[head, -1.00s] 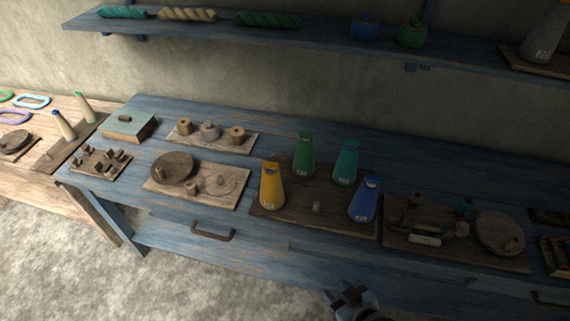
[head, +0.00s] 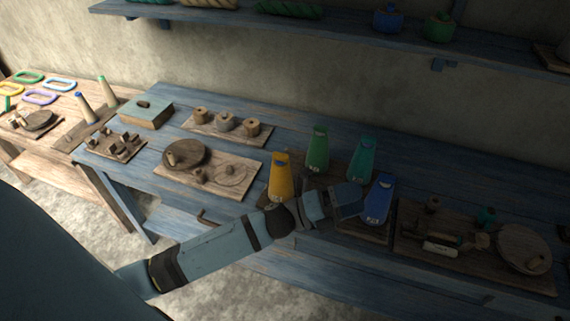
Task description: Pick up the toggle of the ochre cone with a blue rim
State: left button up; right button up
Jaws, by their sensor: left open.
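The ochre-yellow cone (head: 281,179) stands upright at the left of a dark board (head: 374,234), with a small bluish patch near its top. In the earlier frame a small pale peg-like piece lay on this board between the cones; my left arm now covers that spot. I cannot tell whether that piece is the toggle. My left gripper (head: 349,200) is over the board, open, just left of the blue cone (head: 378,200) and right of the ochre cone. Its fingertips are dark and hard to separate. My right gripper is out of view.
A green cone (head: 317,150) and a teal cone (head: 361,160) stand behind the gripper. A board with a round disc (head: 523,249) lies to the right, another with a disc (head: 185,154) to the left. A shelf (head: 330,30) runs above the table.

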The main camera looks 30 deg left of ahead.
pick_arm(q)
notch_tip(320, 180, up, 2)
jog(key=d+m+g+h+b, duration=0.25)
jog(key=m+g, duration=0.85)
jog(key=m, duration=0.6)
notch_tip(320, 180, up, 3)
jog(key=m+g+y+b, duration=0.2)
jog(key=m+y+b, duration=0.4)
jog(key=m+y, duration=1.45)
send_over(280, 155)
jog(key=shift+m+h, duration=0.4)
jog(key=shift+m, duration=0.05)
jog(key=f, duration=0.8)
jog(key=shift+s+d+f+p, duration=0.1)
jog(key=shift+d+f+p, duration=0.15)
jog(key=shift+p, duration=0.15)
jog(key=f, duration=0.5)
jog(key=shift+w+a+p, duration=0.2)
jog(key=shift+a+p, duration=0.05)
jog(key=shift+p, duration=0.1)
jog(key=c, duration=0.8)
jog(key=shift+c, duration=1)
